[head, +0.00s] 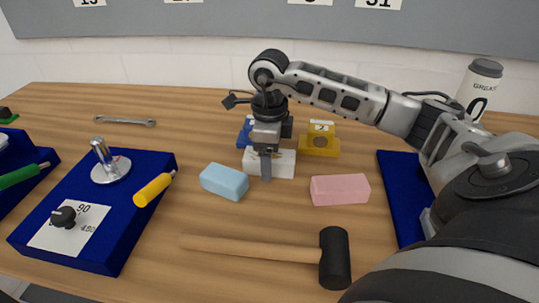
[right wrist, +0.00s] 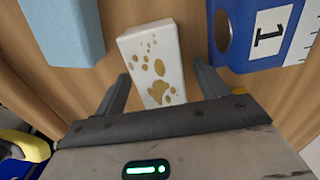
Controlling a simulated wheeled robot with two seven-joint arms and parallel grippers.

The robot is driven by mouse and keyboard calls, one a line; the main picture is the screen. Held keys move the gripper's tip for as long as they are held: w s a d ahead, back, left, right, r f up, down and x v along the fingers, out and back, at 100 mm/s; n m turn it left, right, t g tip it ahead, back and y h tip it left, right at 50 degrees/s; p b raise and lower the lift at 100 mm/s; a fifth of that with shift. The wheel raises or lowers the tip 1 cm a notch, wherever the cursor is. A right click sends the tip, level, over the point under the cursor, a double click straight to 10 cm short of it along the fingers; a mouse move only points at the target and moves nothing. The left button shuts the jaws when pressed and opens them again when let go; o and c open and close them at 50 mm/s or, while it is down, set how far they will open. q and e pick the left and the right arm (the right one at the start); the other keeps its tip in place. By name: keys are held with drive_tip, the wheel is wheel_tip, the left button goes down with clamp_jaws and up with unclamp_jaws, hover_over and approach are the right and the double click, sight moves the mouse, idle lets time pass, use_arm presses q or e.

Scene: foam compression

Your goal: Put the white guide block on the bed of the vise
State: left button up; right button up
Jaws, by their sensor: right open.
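The white guide block (head: 284,165) lies on the wooden bench near the middle of the head view. In the right wrist view the white block (right wrist: 152,50) shows gold paw-like marks on its face. My right gripper (head: 265,170) points down over the block and partly hides it. Its open fingers (right wrist: 160,88) stand on either side of the block's near end, with gaps on both sides; contact with the block does not show. I cannot clearly identify the vise; a blue unit with a dial and yellow handle (head: 153,190) stands at left. My left gripper is not in view.
A light blue foam block (head: 224,182) and a pink one (head: 340,190) flank the white block. Behind are a blue piece (right wrist: 262,35) labelled 1 and a yellow piece (head: 320,143) labelled 2. A mallet (head: 334,258) lies in front, a wrench (head: 124,121) at back left.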

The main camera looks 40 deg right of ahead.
drive_tip(key=c, duration=1.3)
drive_tip(key=shift+r, duration=0.15)
drive_tip(key=shift+r, duration=0.2)
wheel_tip(320, 180, up, 2)
drive_tip(key=shift+r+b, duration=0.2)
drive_tip(key=shift+b, duration=0.2)
drive_tip(key=s+a+r+p, duration=0.1)
drive_tip(key=s+a+r, duration=0.1)
drive_tip(key=a+r, duration=0.3)
drive_tip(key=s+a+r, duration=0.3)
drive_tip(key=a+r, duration=0.2)
drive_tip(key=a, duration=0.3)
drive_tip(key=shift+s+p, duration=0.35)
